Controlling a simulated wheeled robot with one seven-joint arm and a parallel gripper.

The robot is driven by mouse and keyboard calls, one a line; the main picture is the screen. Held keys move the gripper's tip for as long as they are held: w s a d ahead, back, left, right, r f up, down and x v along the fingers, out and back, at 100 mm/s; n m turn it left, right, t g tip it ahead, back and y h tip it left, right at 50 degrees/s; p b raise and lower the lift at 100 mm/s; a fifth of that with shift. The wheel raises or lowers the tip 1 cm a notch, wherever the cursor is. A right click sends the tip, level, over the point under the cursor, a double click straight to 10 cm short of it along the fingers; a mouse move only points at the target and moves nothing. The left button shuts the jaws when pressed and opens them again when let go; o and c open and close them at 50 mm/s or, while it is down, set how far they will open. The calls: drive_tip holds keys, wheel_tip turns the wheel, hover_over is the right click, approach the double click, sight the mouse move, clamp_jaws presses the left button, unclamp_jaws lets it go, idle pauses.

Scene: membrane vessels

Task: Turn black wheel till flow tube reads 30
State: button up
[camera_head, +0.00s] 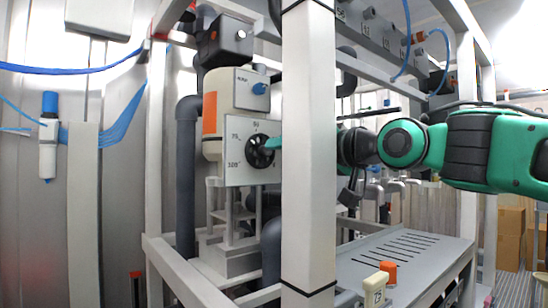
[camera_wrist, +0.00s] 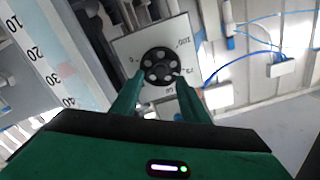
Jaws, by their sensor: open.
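The black wheel (camera_head: 260,151) sits on a white dial plate (camera_head: 236,176) marked with numbers including 50, 75 and 100. It also shows in the wrist view (camera_wrist: 160,67), with several round holes in its face. My gripper (camera_wrist: 160,82) is open, its green fingers at the lower left and lower right of the wheel; contact cannot be told. In the head view a green fingertip (camera_head: 274,143) is at the wheel's right edge, and the post hides the rest. The flow tube's scale (camera_wrist: 45,75) with 10 to 40 shows at left in the wrist view; its reading is unclear.
A white upright post (camera_head: 308,160) stands in front of my wrist. A blue knob (camera_head: 259,88) is above the wheel. A slotted grey shelf (camera_head: 405,250) is at lower right, with a cream block (camera_head: 375,290) and a red-topped part (camera_head: 388,268) near its front.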

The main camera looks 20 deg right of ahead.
drive_tip(key=v, duration=0.5)
drive_tip(key=shift+s+d, duration=0.25)
drive_tip(key=shift+s, duration=0.05)
drive_tip(key=shift+f, duration=0.1)
